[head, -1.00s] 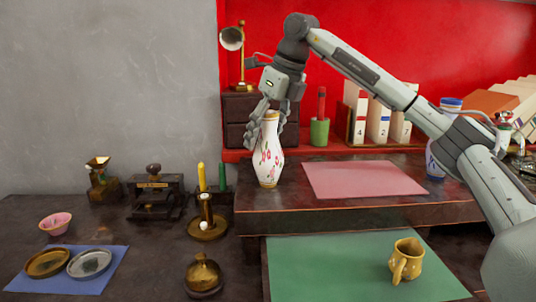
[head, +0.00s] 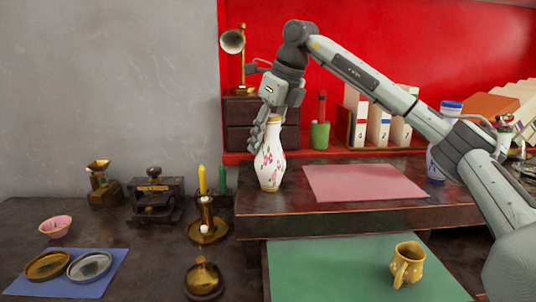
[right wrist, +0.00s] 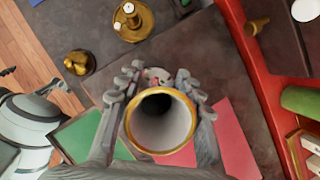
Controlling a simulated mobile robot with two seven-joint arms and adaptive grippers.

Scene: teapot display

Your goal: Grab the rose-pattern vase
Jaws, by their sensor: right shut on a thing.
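The rose-pattern vase (head: 270,160) is white with red and pink flowers and a gold rim. In the head view it stands upright at the left end of the raised wooden shelf (head: 350,213). My right gripper (head: 258,137) comes down from above and is shut on the vase at its neck and upper body. In the right wrist view the gold-rimmed mouth of the vase (right wrist: 162,122) faces the camera, with a finger of my right gripper (right wrist: 160,88) on either side.
A pink mat (head: 365,182) lies to the right of the vase. Dark drawers (head: 240,122) and a green cup (head: 320,134) stand behind it. A candle holder (head: 208,228) stands to the lower left. A yellow mug (head: 408,264) is on the green mat (head: 310,268).

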